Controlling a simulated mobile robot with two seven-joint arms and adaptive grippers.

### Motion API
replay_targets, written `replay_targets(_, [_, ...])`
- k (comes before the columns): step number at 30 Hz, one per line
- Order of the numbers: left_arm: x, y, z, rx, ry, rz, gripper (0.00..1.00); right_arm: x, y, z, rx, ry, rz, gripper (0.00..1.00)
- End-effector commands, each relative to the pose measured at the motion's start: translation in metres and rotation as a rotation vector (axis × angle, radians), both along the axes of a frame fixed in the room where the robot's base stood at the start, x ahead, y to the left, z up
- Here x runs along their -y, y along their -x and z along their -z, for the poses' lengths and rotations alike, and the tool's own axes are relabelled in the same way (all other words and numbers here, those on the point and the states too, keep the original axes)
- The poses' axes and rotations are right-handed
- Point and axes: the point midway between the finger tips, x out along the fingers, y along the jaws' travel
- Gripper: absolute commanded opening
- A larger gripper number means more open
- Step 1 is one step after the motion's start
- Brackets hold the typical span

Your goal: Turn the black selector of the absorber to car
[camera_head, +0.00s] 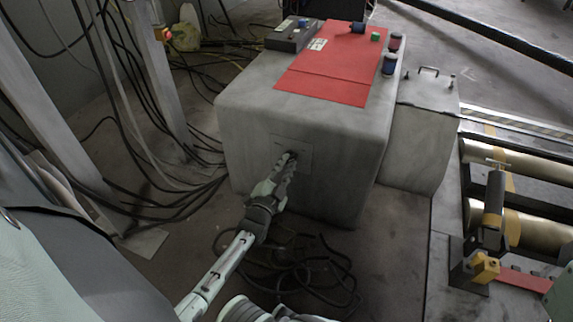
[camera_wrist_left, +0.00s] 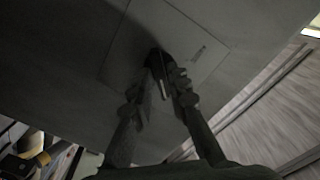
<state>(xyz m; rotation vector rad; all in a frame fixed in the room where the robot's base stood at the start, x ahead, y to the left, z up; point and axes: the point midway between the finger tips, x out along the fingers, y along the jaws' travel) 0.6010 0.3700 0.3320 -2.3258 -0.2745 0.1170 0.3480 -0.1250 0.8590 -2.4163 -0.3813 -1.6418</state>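The absorber (camera_head: 245,125) is a large grey box with a light square plate (camera_head: 304,146) on its front face. My left gripper (camera_head: 291,158) reaches up to this plate from below left. In the left wrist view the plate (camera_wrist_left: 205,50) lies straight ahead, with small lettering at its right. The two fingers of my left gripper (camera_wrist_left: 164,66) converge on the small dark selector (camera_wrist_left: 158,57) on the plate and appear closed on it. The fingers and shadow hide most of the selector, so its pointing direction cannot be told. My right gripper is not in view.
Black cables (camera_head: 310,275) lie on the floor below the plate, and more hang at left.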

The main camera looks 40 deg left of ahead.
Motion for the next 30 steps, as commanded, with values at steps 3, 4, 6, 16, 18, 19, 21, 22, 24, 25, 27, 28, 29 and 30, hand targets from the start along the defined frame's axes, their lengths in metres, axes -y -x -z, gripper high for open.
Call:
replay_targets(3, [0.0,0.0,0.0,0.0,0.001,0.0,0.31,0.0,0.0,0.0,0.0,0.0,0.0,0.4])
replay_targets(4, [0.0,0.0,0.0,0.0,0.001,0.0,0.31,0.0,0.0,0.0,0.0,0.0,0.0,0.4])
replay_targets(6, [0.0,0.0,0.0,0.0,0.002,0.0,0.31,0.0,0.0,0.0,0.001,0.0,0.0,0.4])
replay_targets(16, [0.004,0.016,0.001,-0.002,0.002,-0.001,0.31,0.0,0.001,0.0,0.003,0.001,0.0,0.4])
replay_targets(18, [0.007,0.029,0.001,-0.002,0.002,-0.001,0.31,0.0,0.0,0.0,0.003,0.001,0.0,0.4])
replay_targets(19, [0.009,0.036,0.002,-0.003,0.003,-0.001,0.31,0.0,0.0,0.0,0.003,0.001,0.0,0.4])
replay_targets(21, [0.012,0.051,0.001,-0.003,0.002,-0.001,0.31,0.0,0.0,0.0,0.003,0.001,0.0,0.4])
replay_targets(22, [0.014,0.057,0.001,-0.003,0.002,-0.001,0.31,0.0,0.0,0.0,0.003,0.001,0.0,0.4])
replay_targets(24, [0.017,0.072,0.001,-0.003,0.003,-0.001,0.31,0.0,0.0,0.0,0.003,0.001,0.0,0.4])
replay_targets(25, [0.019,0.078,0.001,-0.003,0.004,-0.001,0.31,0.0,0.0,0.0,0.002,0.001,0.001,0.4])
replay_targets(27, [0.022,0.09,0.001,-0.001,0.003,-0.001,0.31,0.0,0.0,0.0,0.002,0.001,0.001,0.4])
replay_targets(28, [0.022,0.095,0.0,-0.002,0.002,-0.001,0.31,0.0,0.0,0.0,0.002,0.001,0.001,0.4])
replay_targets(29, [0.024,0.099,0.0,-0.002,0.002,-0.001,0.31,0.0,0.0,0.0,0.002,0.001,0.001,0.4])
replay_targets(30, [0.025,0.104,0.001,-0.002,0.002,-0.001,0.31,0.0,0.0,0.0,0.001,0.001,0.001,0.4])
